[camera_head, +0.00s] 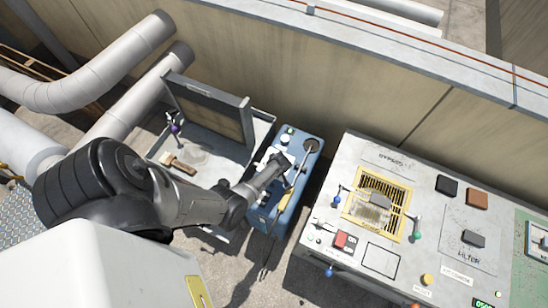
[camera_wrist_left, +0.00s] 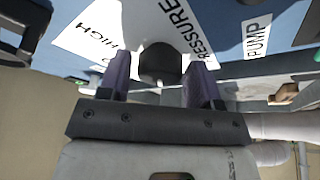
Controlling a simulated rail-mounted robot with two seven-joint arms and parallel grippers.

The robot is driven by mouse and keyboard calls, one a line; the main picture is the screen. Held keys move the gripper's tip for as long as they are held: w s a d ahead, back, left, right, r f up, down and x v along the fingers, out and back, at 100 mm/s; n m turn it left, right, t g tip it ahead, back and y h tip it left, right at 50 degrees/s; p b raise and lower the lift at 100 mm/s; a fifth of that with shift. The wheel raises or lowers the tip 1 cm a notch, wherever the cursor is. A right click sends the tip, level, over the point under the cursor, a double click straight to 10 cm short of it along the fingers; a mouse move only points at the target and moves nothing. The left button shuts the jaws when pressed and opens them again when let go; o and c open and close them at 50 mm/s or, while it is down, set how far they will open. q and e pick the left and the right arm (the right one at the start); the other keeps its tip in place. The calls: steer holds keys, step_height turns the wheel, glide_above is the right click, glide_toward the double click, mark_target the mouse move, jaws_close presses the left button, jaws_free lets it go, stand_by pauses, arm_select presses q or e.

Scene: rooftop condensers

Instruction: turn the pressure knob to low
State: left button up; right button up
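The black pressure knob (camera_wrist_left: 160,65) sits on a white label plate that reads PRESSURE, with HIGH at its left, in the left wrist view. The plate is on the blue pump unit (camera_head: 291,203), which shows in the middle of the head view. My left gripper (camera_head: 274,166) reaches over this unit and hides the knob there. In the left wrist view its two purple fingers (camera_wrist_left: 161,88) stand on either side of the knob, with narrow gaps visible. The knob's pointer direction and any LOW mark cannot be made out. My right gripper is not in view.
A grey control panel (camera_head: 350,270) with levers, buttons and a yellow-framed grille stands right of the pump unit. An open tray (camera_head: 205,148) holding a brush (camera_head: 178,164) lies to the left. A beige wall (camera_head: 370,75) runs behind, and large pipes (camera_head: 110,75) fill the upper left.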

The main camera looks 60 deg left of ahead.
arm_select(q)
steer(key=shift+o, duration=0.9)
steer(key=p+v, duration=0.4)
steer(key=v, duration=0.9)
steer(key=shift+d+r, duration=0.2)
steer(key=shift+r, duration=0.2)
